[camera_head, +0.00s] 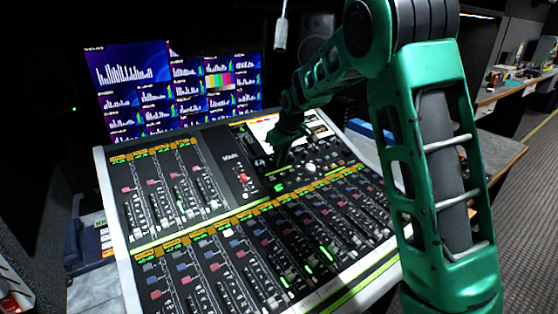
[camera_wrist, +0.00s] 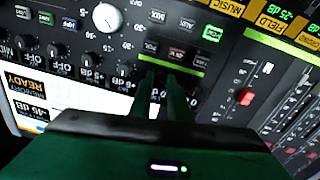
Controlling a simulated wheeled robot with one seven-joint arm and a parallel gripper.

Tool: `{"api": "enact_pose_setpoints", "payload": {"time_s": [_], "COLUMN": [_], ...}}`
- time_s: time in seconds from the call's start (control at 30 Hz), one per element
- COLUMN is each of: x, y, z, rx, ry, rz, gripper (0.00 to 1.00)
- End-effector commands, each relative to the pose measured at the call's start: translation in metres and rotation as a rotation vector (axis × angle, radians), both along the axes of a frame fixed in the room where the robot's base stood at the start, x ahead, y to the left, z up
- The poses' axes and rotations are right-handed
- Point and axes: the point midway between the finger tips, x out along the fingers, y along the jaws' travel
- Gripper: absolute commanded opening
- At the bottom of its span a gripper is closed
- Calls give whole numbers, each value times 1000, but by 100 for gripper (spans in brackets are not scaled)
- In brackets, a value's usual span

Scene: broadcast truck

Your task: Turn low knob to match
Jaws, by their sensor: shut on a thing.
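My gripper (camera_wrist: 175,75) reaches the knob area of the mixing console in the wrist view, its two dark green fingers close together. It is shut on a small knob, which the fingers hide. A row of small dark knobs (camera_wrist: 88,59) runs left from the fingertips, and a larger silver knob (camera_wrist: 107,17) is above it. I cannot read which label says low. In the head view my gripper (camera_head: 279,156) is down at the console (camera_head: 118,240), left of the knob cluster (camera_head: 310,160), and its fingertips are hard to make out.
The console's lit screen (camera_wrist: 80,97) lies close beside my fingers. A red fader cap (camera_wrist: 245,97) and fader strips are to the right. Monitors (camera_head: 180,90) with level graphs stand behind the console. A microphone-like grey object (camera_head: 281,33) hangs above. A wooden desk (camera_head: 495,155) is at the right.

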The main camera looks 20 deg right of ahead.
Motion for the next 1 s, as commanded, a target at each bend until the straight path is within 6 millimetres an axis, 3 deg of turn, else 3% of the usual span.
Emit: {"api": "enact_pose_setpoints", "payload": {"time_s": [0.4,0.97,1.0], "x": [0,0,0], "y": [-1,-1,-1], "z": [1,1,1], "rx": [-78,-91,-91], "ry": [-27,-31,-31], "rz": [192,224,224], "gripper": [0,0,26]}}
